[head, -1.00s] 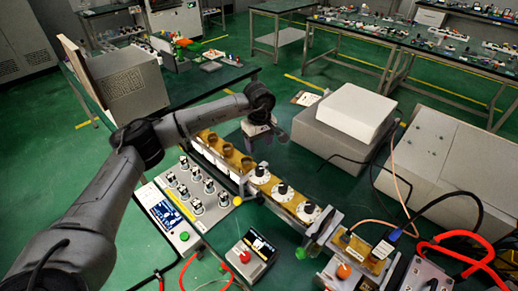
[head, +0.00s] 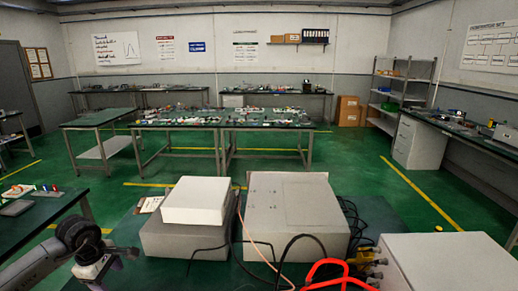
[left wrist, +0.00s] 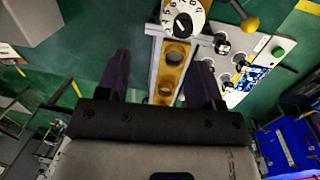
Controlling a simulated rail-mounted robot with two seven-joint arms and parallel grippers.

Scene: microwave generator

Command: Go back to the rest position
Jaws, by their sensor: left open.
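My left gripper (head: 112,266) is at the lower left of the head view, left of the white and grey boxes. In the left wrist view, its two dark fingers (left wrist: 160,72) are apart with nothing held between them. Beyond the fingers lies the waveguide rail (left wrist: 173,70) with round brass-coloured openings, and a white numbered dial (left wrist: 184,16) is at the top. I cannot tell the distance from the fingers to the rail. My right gripper is in neither view.
A white box (head: 208,200) sits on a grey box (head: 185,240), with a larger grey case (head: 297,215) beside it. Red tubing (head: 325,268) and black cables lie at the front right. A knob panel (left wrist: 262,60) is right of the rail. Lab tables (head: 180,140) stand farther back.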

